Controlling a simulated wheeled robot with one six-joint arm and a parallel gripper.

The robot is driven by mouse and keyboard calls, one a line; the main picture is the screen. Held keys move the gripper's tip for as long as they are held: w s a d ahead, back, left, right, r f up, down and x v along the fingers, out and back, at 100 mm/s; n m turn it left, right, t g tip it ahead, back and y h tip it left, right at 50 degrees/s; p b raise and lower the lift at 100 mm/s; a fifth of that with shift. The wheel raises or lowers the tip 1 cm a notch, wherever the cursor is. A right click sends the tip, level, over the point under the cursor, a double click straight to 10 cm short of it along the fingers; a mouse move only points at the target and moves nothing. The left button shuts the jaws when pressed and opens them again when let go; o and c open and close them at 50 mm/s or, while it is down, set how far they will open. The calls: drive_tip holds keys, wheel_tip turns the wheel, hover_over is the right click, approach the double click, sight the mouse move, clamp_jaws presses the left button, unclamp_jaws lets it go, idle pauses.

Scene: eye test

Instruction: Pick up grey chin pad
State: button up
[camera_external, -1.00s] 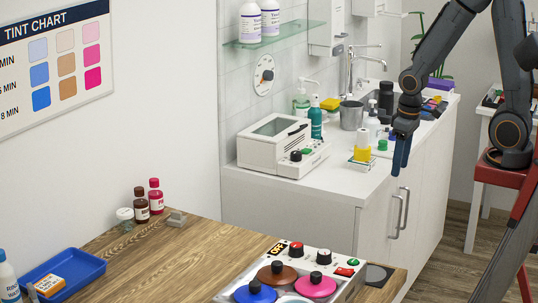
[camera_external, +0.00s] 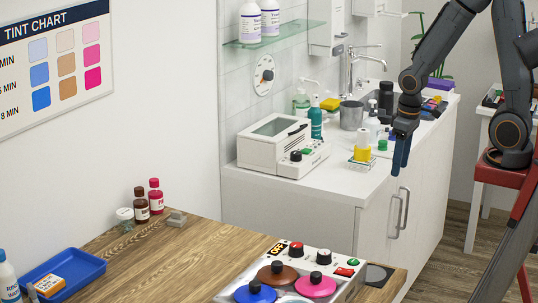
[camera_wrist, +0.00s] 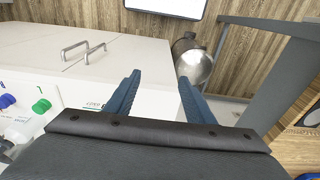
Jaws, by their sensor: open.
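A small grey notched piece (camera_external: 176,218), which looks like the chin pad, lies on the wooden tabletop (camera_external: 215,235) near its back edge, just right of two small bottles. It is not visible in the wrist view. My gripper (camera_external: 401,158) hangs pointing down in front of the white sink counter, far to the right of the grey piece. In the wrist view my gripper (camera_wrist: 157,84) shows its two blue fingers apart with nothing between them.
A brown bottle (camera_external: 141,204) and a red bottle (camera_external: 156,196) stand beside the grey piece, with a small jar (camera_external: 125,214) to their left. A blue tray (camera_external: 88,266) is at the front left. A control box (camera_external: 345,283) with coloured discs stands at the front right. The tabletop between is clear.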

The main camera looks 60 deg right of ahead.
drive_tip(key=shift+o, duration=0.7)
drive_tip(key=w+a+t+b, duration=0.1)
drive_tip(key=w+a, duration=0.2)
drive_tip(key=w, duration=0.4)
drive_tip(key=w+a+b, duration=0.1)
drive_tip(key=w+a, duration=0.2)
drive_tip(key=w, duration=0.4)
drive_tip(key=n+t+y+b, duration=0.1)
drive_tip(key=n+t+b, duration=0.1)
drive_tip(key=t+b, duration=0.3)
approach(179, 212)
drive_tip(key=shift+w+d+f+g+b, duration=0.1)
drive_tip(key=shift+w+f+g+b, duration=0.25)
drive_tip(key=shift+w+f, duration=0.45)
drive_tip(key=shift+a+p+x, duration=0.2)
drive_tip(key=shift+p+x, duration=1)
drive_tip(key=shift+x, duration=2.5)
drive_tip(key=shift+c, duration=0.3)
